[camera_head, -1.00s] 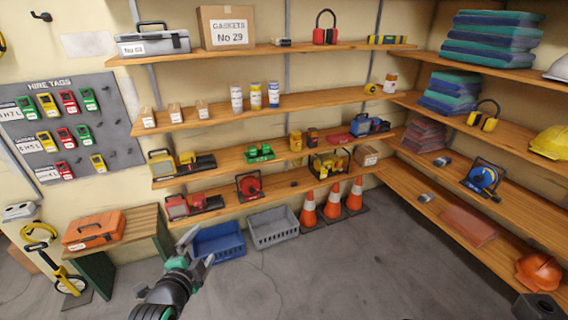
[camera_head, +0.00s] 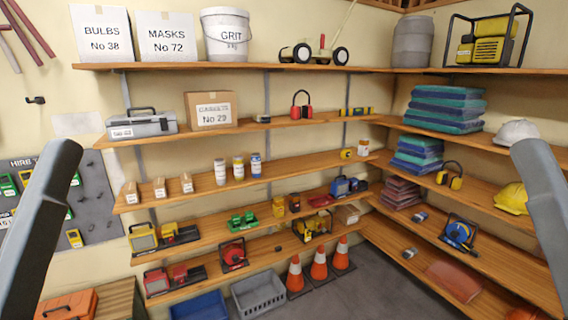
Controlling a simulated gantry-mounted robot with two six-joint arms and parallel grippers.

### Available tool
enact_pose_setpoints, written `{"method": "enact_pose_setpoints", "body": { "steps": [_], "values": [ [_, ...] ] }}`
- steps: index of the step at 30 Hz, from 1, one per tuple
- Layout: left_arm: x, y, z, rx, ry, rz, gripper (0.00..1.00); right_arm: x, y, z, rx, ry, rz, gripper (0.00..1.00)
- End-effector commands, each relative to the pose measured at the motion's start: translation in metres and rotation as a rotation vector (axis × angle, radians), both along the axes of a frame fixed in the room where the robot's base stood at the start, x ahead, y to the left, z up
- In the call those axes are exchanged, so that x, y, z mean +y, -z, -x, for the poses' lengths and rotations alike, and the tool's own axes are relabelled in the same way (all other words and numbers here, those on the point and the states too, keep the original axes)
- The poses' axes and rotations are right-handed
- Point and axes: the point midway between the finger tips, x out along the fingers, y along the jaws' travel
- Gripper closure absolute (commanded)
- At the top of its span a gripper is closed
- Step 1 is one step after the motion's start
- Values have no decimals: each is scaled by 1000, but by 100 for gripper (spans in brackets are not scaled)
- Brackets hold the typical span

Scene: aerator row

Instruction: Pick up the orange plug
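I cannot make out an orange plug in this view. Orange things that do show are a tool case (camera_head: 68,304) at the bottom left, cut by the frame edge, and traffic cones (camera_head: 319,263) on the floor below the shelves. Two grey links of my arms rise at the left and right picture edges. Neither gripper shows.
Wooden wall shelves (camera_head: 320,67) meet in a corner and hold boxes, tubs, tools and folded cloths. A blue crate (camera_head: 200,305) and a grey crate (camera_head: 259,294) stand on the floor. Bare floor (camera_head: 352,297) lies right of the cones.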

Motion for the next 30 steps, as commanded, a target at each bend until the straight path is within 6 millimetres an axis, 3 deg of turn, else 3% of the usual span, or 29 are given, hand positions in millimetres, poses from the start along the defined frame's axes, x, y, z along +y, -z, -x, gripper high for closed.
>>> {"method": "enact_pose_setpoints", "body": {
  "steps": [1,3,6,11,13,30],
  "values": [
    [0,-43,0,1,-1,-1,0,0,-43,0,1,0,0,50],
    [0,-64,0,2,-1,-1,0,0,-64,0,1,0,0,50],
    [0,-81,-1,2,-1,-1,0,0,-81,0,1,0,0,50],
    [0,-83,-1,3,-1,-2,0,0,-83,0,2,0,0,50],
    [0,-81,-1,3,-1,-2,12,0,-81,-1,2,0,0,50],
    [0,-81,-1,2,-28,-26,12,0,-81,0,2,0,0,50]
  ]
}}
